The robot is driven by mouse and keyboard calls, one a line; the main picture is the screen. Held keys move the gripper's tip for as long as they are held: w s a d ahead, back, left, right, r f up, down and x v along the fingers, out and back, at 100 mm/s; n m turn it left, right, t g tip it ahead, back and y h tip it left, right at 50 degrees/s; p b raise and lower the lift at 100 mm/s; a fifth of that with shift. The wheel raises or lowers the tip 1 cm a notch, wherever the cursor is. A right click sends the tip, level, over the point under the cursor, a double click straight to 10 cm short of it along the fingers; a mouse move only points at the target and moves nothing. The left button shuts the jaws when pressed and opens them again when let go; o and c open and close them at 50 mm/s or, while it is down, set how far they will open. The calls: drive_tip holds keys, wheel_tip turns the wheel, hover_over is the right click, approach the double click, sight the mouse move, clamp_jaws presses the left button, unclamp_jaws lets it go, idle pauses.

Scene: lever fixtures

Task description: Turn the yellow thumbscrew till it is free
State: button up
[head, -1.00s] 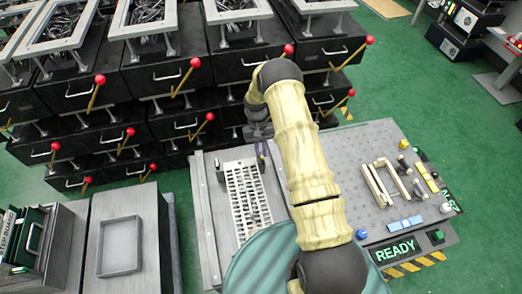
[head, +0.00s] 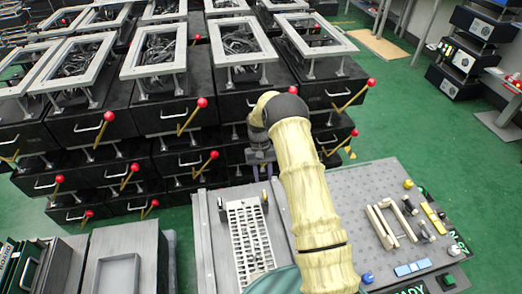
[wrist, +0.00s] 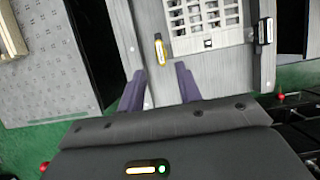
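The yellow thumbscrew (wrist: 160,48) shows in the wrist view as a small upright yellow piece with a pale middle, on the grey surface beside the white slotted grid (wrist: 203,17). In the head view a small yellowish piece (head: 265,197), seemingly the same one, stands right of the grid's far end. My gripper (wrist: 160,75) is open, with its two purple fingers apart and nothing between them. In the wrist view the thumbscrew lies just beyond the fingertips, roughly in line with the gap. In the head view my gripper (head: 263,176) is behind the grid's far end. I cannot tell its height.
A black-and-white fitting (wrist: 263,32) stands at the grid's other side. A perforated board (head: 360,190) with a cream frame (head: 390,227) and small parts is at the right. Black boxes with red-knobbed levers (head: 202,103) fill the back. Green floor is open at the right.

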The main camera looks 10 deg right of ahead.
drive_tip(key=v, duration=1)
drive_tip(key=shift+r, duration=0.2)
drive_tip(key=shift+w, duration=0.1)
drive_tip(key=s+r+t, duration=0.4)
drive_tip(key=s+r, duration=0.6)
drive_tip(key=s, duration=0.1)
drive_tip(key=s+r+t, duration=0.3)
drive_tip(key=s, duration=1.4)
drive_tip(key=w+p+v, duration=0.3)
drive_tip(key=p+v, duration=1.2)
drive_tip(key=p, duration=0.1)
drive_tip(key=shift+r, duration=0.6)
drive_tip(key=shift+w+d, duration=0.1)
